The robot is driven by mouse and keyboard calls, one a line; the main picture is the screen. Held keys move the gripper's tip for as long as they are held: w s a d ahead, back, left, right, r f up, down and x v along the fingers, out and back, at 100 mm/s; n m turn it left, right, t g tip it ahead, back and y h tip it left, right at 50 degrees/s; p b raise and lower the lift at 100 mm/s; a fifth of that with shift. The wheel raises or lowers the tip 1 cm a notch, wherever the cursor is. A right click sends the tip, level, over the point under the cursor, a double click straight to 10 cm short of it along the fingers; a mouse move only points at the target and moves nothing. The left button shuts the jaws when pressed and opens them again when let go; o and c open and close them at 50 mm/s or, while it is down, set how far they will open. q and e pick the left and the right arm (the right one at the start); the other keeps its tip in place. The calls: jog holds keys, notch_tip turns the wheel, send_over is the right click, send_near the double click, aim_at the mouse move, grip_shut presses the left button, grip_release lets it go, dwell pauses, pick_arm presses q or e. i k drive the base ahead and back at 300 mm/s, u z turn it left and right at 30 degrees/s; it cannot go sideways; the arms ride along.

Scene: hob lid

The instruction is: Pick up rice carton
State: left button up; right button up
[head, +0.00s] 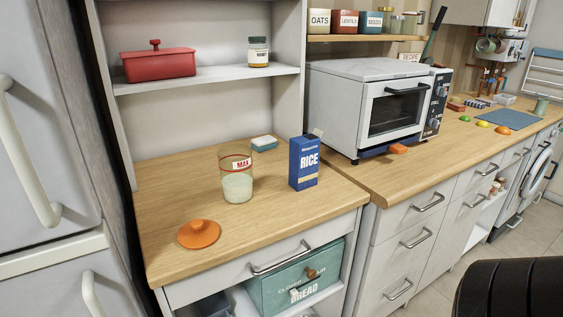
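The rice carton (304,164) is a blue upright box with white "RICE" lettering. It stands on the wooden counter near its right end, just left of the seam with the longer counter. Nothing covers its front. Neither of my grippers shows in the head view.
A glass jar (237,186) with a "MAX" label stands left of the carton. An orange lid (199,234) lies near the front left edge. A blue and white sponge-like block (264,143) sits behind. A toaster oven (375,105) stands to the right. The counter front is mostly clear.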

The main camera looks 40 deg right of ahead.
aim_at(304, 150)
jog(key=u, duration=0.35)
jog(key=k, duration=0.3)
jog(key=z, duration=0.95)
jog(key=i, duration=0.25)
jog(key=z, duration=0.85)
